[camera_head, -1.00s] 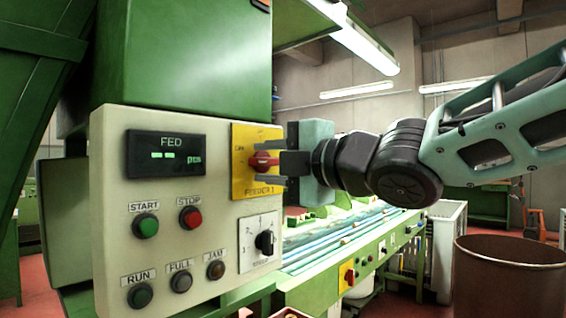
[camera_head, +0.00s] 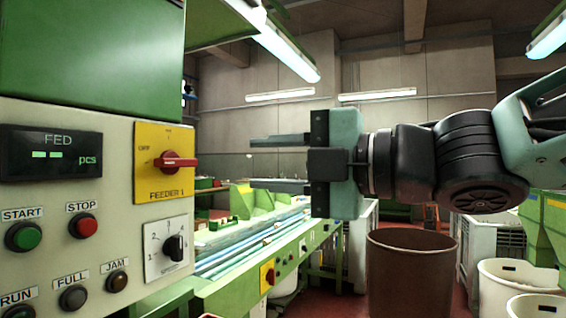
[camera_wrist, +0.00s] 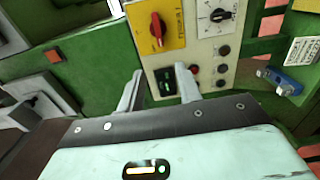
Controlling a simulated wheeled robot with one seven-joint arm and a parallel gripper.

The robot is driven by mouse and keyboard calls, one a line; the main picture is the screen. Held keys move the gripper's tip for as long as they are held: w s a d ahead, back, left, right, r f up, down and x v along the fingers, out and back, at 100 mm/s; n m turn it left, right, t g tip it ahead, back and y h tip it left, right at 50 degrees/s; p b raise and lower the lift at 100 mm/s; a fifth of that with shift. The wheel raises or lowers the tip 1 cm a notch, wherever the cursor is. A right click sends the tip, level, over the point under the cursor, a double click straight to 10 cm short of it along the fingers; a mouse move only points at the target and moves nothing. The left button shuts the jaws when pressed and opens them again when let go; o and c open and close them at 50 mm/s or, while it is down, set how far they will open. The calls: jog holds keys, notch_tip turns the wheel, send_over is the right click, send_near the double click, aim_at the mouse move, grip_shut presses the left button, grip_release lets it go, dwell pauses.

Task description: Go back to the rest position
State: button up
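My gripper (camera_head: 258,142) is in the middle of the head view, to the right of the control panel (camera_head: 110,150) and clear of it. In the wrist view its two fingers (camera_wrist: 159,72) stand apart with nothing held between them. The yellow FEEDER 1 plate (camera_head: 150,188) carries a red rotary switch (camera_head: 174,162), its handle lying roughly horizontal. The red switch also shows in the wrist view (camera_wrist: 156,30), above the fingers and not touched.
The panel also has a dark selector knob (camera_head: 174,247), START (camera_head: 23,236) and STOP (camera_head: 83,226) buttons and a FED display. A green conveyor line (camera_head: 250,290) runs behind. A brown bin (camera_head: 410,280) and white tubs (camera_head: 510,285) stand at right.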

jog(key=shift+s+d, duration=0.3)
jog(key=shift+d, duration=0.35)
jog(key=shift+w, duration=0.1)
jog(key=w+d+f+m+t+h+p, duration=0.1)
jog(key=d+f+m+h+p, duration=0.2)
jog(key=f+m+h, duration=0.3)
jog(key=w+d+f+m+t+h+p, duration=0.15)
jog(key=d+f+m+h+p, duration=0.25)
jog(key=f+m, duration=0.4)
jog(key=s+d+f+m+g+h+p, duration=0.2)
jog(key=s+d+f+m+g+h, duration=0.1)
jog(key=s, duration=0.5)
jog(key=s+d+f+m+g+h+p, duration=0.2)
jog(key=s+d+f+m+g, duration=0.4)
jog(key=s, duration=0.3)
jog(key=shift+f+m+h, duration=0.5)
jog(key=shift+f, duration=0.05)
jog(key=shift+s, duration=0.1)
